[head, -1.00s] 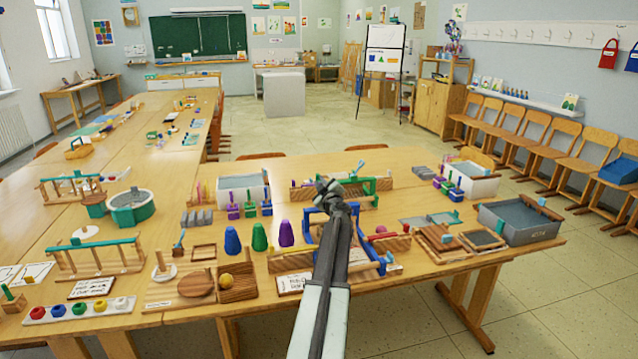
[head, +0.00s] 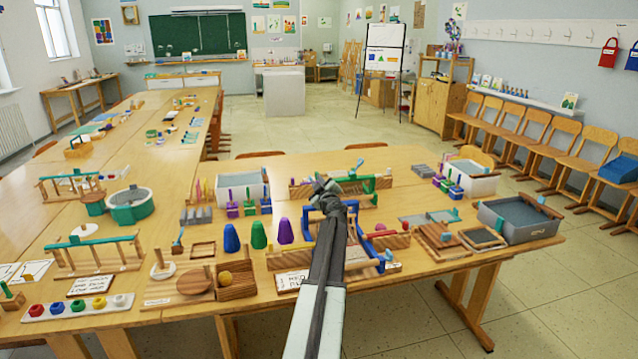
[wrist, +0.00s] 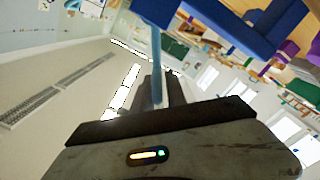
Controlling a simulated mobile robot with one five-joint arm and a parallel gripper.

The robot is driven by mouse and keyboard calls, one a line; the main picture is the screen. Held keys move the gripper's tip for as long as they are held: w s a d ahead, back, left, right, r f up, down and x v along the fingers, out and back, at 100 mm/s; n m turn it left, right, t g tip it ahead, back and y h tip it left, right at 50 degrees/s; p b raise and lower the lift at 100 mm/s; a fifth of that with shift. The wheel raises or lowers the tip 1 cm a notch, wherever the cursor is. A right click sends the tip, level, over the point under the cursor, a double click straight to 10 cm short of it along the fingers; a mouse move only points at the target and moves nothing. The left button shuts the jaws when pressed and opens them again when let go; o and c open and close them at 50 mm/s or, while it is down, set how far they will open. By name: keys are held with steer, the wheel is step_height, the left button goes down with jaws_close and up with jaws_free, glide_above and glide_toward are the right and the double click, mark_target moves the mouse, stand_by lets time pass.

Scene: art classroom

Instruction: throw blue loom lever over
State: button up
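The blue loom (head: 378,246) stands near the front of the table, a blue frame on wooden rails. My arm passes in front of it and hides much of it. My gripper (head: 322,186) is at the upper left part of the blue frame. In the wrist view, a thin blue rod (wrist: 156,65), seemingly the lever, runs down from a blue block toward the dark fingers of my gripper (wrist: 150,92). The fingers look close around or beside the rod; I cannot tell whether they grip it. More blue frame (wrist: 245,28) fills the upper right.
A green-framed loom (head: 385,183) stands just behind. Purple, green and blue cones (head: 259,236) and a wooden tray (head: 236,291) are to the left. A grey bin (head: 518,220) and small trays are to the right. Bare table (head: 310,162) shows toward the back.

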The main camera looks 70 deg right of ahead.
steer(key=shift+o, duration=1.1)
steer(key=shift+f, duration=0.2)
steer(key=shift+r, duration=0.1)
steer(key=v, duration=0.7)
steer(key=shift+s+a, duration=0.2)
steer(key=shift+a, duration=0.15)
